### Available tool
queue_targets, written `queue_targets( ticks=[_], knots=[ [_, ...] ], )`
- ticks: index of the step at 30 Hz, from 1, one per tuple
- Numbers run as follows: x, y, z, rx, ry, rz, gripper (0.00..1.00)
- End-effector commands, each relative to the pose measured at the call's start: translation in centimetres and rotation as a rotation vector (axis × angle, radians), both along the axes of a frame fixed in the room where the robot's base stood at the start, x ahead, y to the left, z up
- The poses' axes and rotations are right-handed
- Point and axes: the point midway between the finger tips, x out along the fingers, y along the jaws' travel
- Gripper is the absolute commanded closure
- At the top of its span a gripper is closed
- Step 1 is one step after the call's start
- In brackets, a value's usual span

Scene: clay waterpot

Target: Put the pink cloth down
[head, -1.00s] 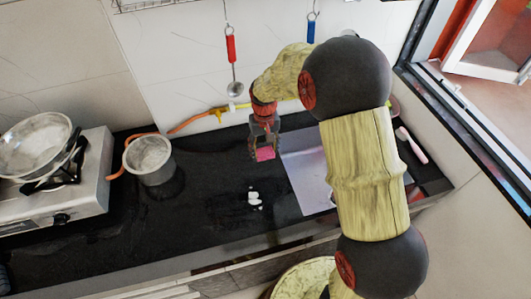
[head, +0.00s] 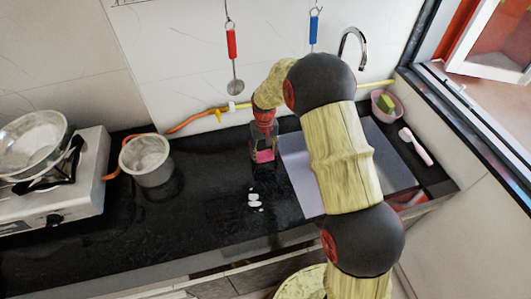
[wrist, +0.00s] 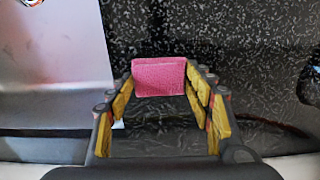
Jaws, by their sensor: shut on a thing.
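The pink cloth (head: 265,156) is a small pink block-like piece between the fingertips of my gripper (head: 264,161) in the head view. In the wrist view the cloth (wrist: 159,77) spans the gap between the two fingers of my gripper (wrist: 160,85), which is shut on it. The gripper points down over the black counter (head: 200,215), just left of the grey sink area. I cannot tell whether the cloth touches the counter.
The grey sheet-like sink area (head: 300,175) is right of the gripper. A metal pot (head: 147,160) stands to the left, beside the stove (head: 60,195). White pieces (head: 254,200) lie in front of the gripper. A pink bowl (head: 384,106) and a pink-handled brush (head: 416,147) are at the right.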

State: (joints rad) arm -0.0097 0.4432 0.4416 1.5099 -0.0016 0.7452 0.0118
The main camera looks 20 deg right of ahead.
Motion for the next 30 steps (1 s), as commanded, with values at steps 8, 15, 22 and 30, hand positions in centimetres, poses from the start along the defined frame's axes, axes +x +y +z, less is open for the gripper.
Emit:
queue_targets(
  ticks=[8, 15, 22, 30],
  knots=[
    [-0.14, -0.08, -0.31, 0.001, 0.000, -0.001, 0.89],
    [-0.02, -0.01, -0.35, 0.000, 0.000, 0.000, 0.36],
    [-0.07, -0.04, -0.32, 0.000, 0.000, 0.000, 0.30],
    [-0.03, -0.04, 0.37, 0.000, -0.001, 0.000, 0.30]
  ],
)
